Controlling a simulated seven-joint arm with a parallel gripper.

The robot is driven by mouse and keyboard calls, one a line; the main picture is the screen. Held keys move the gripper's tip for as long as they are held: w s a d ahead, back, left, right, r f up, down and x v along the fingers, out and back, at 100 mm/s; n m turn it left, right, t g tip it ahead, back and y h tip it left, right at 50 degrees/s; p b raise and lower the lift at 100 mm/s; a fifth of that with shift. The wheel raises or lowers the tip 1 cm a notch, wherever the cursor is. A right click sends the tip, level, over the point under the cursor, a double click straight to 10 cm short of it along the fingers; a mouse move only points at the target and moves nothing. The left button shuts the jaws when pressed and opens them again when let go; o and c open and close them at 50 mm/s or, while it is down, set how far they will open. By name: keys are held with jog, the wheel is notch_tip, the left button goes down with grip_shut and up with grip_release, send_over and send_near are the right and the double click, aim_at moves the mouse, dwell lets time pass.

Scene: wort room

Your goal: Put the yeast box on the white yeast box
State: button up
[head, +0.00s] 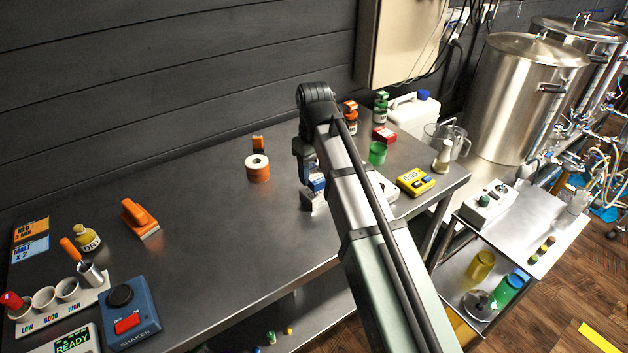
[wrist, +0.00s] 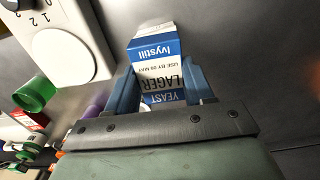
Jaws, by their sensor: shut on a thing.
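My gripper (head: 312,182) is over the middle right of the steel bench in the head view. In the wrist view, its blue fingers (wrist: 160,88) are shut on the sides of a blue-and-white yeast box (wrist: 160,68), lettered "Ivystill", "LAGER" and "YEAST". In the head view my arm partly hides this box (head: 313,201), which shows low under the gripper. I cannot tell whether it touches the bench or something beneath. I cannot make out a separate white yeast box in either view; it may be hidden by my arm or the held box.
A white device with a round plate (wrist: 66,56) stands close by. A green cup (head: 377,153), a red box (head: 384,134) and a yellow timer (head: 415,181) are to the right. An orange tape roll (head: 257,169) is left. The bench's left middle is mostly clear.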

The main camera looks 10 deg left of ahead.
aim_at(314, 173)
jog(key=shift+f, duration=1.6)
jog(key=shift+f, duration=0.15)
jog(key=o, duration=1)
notch_tip(314, 173, up, 12)
jog(key=shift+r, duration=0.15)
